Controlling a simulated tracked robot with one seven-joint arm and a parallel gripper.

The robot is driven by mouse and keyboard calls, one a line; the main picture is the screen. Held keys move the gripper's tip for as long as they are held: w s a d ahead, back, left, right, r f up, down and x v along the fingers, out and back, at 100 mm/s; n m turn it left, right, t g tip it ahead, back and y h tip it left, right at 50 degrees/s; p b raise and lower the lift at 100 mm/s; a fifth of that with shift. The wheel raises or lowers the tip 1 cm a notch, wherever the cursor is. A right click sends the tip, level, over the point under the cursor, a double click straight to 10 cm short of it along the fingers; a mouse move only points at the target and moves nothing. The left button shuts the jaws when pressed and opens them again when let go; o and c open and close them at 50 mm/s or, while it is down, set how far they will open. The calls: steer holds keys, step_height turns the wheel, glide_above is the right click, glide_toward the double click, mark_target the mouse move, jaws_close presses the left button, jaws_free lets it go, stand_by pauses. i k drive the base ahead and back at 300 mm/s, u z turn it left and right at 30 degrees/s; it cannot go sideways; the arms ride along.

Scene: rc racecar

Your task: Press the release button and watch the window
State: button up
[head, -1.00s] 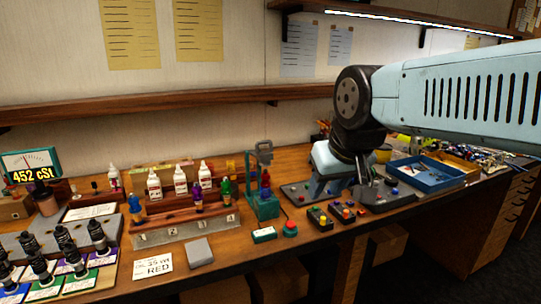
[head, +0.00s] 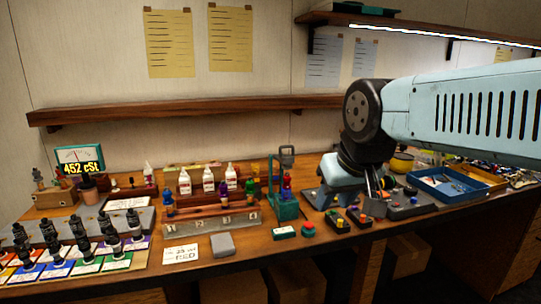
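A red button on a green base (head: 308,229) sits near the bench's front edge, and a small green box with a pale label (head: 284,232) is just left of it. Behind them stands a teal stand (head: 286,207) with a grey clamp-like top, with purple and red parts in or beside it. A meter (head: 80,162) at the far left reads "452 cSt". I cannot tell which part is the window.
Small control boxes with coloured buttons (head: 358,219) stand right of the red button. White bottles (head: 209,181) stand in a wooden rack. Black shock absorbers on coloured cards (head: 53,242) fill the left front. A blue tray (head: 446,187) lies at the right. A shelf (head: 200,110) runs above.

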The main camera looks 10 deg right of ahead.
mark_target(309, 225)
steer(key=i, duration=0.85)
steer(key=z, duration=0.05)
